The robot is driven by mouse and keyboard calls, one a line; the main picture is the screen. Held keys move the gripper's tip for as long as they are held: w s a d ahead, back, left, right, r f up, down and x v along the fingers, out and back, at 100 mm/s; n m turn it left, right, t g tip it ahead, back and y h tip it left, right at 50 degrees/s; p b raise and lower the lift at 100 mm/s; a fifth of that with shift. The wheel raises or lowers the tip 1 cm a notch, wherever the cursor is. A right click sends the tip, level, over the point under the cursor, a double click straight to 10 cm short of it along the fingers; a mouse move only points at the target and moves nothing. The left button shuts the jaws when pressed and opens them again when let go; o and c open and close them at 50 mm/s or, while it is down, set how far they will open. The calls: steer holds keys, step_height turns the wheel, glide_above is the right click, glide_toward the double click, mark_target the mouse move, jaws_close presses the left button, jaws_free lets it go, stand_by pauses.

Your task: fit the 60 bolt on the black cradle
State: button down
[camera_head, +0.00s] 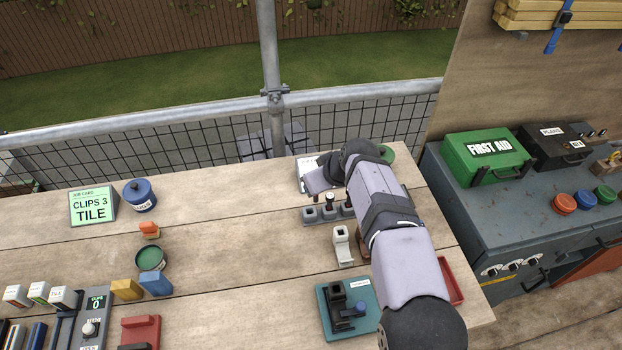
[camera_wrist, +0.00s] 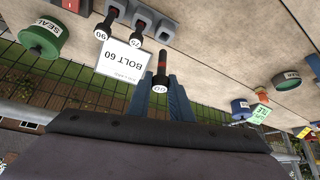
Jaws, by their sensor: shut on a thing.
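My gripper (camera_head: 318,182) is over the back of the bench, shut on a dark bolt; the wrist view shows its fingers (camera_wrist: 159,79) around the bolt (camera_wrist: 162,62), whose end label seems to read 60. The grey rack (camera_head: 328,214) is just below; its left socket looks empty, while bolts stand in the other two. Their labels seem to read 75 (camera_wrist: 137,40) and 90 (camera_wrist: 102,33). A BOLT 60 card (camera_wrist: 124,58) stands behind the rack. The black cradle (camera_head: 338,297) with a blue lever stands on a teal plate (camera_head: 331,327) near the front. The held bolt is not clear in the head view.
A white cradle (camera_head: 343,246) stands between rack and black cradle. A brown piece beside it is mostly hidden by my arm. A red tray (camera_head: 452,281) lies right of my arm. The bench middle left of the cradles is clear.

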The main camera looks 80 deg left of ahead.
steer(key=d+r+n+g+h, duration=0.1)
steer(key=d+r+n, duration=0.1)
steer(key=d, duration=0.9)
steer(key=d+r+n+g+h, duration=0.1)
steer(key=d+n, duration=0.4)
steer(key=d, duration=0.6)
steer(key=shift+w+d+r+g+h+p, duration=0.3)
steer(key=shift+r+g+p, duration=0.25)
steer(key=shift+r, duration=0.4)
steer(key=shift+f, duration=0.1)
step_height(320, 180, down, 10)
steer(key=b, duration=0.8)
steer(key=shift+s+b, duration=0.1)
steer(key=shift+b, duration=0.6)
steer(key=shift+f+b, duration=0.6)
steer(key=shift+b, duration=0.6)
stand_by(0.7)
stand_by(0.4)
